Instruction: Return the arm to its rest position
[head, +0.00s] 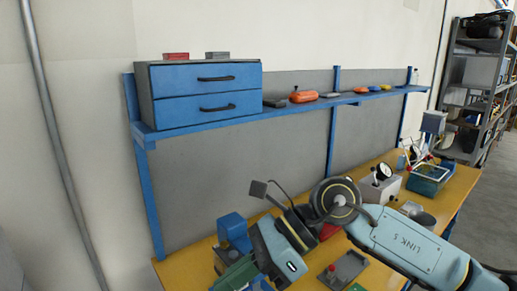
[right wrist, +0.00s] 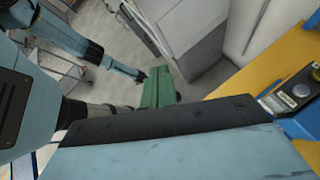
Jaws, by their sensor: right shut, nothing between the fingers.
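My right arm comes in from the right in the head view and bends at a round dark wrist joint. My right gripper (head: 280,250) is a light blue body above the front of the yellow workbench (head: 455,200). Its fingertips are hard to make out; it is shut with nothing in it. In the right wrist view the gripper's own dark and blue housing fills the foreground. Another arm of mine reaches in from the upper left there. Its dark end (right wrist: 138,74) is beside a green block, and its finger state is unclear.
A blue drawer cabinet (head: 205,95) stands on the shelf along the bench's back panel. A blue machine (head: 233,232), a grey box with a red button (head: 345,268) and a gauge unit (head: 380,185) are on the bench near the arm. Grey shelving (head: 485,75) stands at the far right.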

